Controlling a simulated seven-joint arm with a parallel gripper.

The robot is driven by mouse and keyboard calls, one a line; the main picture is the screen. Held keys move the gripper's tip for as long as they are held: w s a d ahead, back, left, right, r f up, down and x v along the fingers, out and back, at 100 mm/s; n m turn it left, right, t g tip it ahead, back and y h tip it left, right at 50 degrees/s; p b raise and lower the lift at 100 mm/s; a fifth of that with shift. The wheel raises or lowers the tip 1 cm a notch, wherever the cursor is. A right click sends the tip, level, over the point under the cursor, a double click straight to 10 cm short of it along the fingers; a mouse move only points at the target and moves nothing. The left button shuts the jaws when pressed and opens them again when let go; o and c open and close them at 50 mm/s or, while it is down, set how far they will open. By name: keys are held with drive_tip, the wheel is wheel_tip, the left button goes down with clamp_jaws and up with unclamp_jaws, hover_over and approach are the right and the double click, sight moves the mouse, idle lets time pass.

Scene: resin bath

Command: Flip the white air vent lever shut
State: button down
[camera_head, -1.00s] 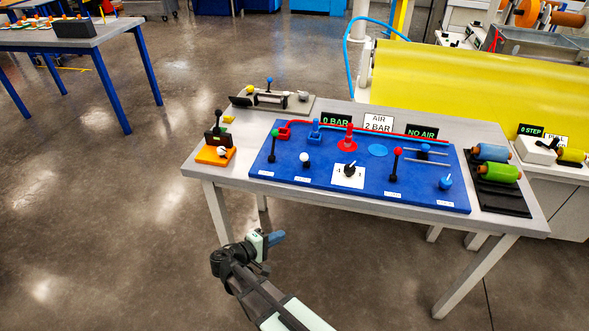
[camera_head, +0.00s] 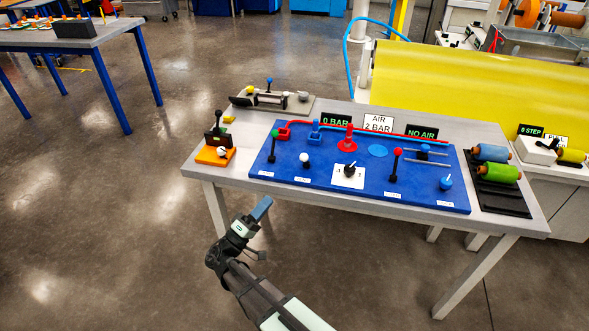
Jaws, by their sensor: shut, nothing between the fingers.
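A lever with a white knob (camera_head: 305,158) stands on the left part of the blue panel (camera_head: 330,183), between a green-knobbed lever (camera_head: 273,141) and a black knob on a white plate. Its label is too small to read. Another white knob (camera_head: 222,151) sits low on the orange block (camera_head: 213,157) at the table's left edge; I cannot tell from the labels which one is the air vent. My gripper (camera_head: 262,208), with blue fingers, is shut and empty. It is in front of the table's near edge, apart from both levers, fingers pointing up and right.
A red-knobbed lever (camera_head: 396,158), a blue knob (camera_head: 446,183) and a black dial (camera_head: 350,170) stand on the panel. Signs (camera_head: 378,123) read 0 BAR, AIR 2 BAR and NO AIR. Blue and green rollers (camera_head: 500,172) lie at the right. The floor before the table is clear.

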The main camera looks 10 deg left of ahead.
sight(305, 160)
idle(0.3)
drive_tip(key=x, duration=1.4)
drive_tip(key=shift+w, duration=0.1)
drive_tip(key=shift+y, duration=0.3)
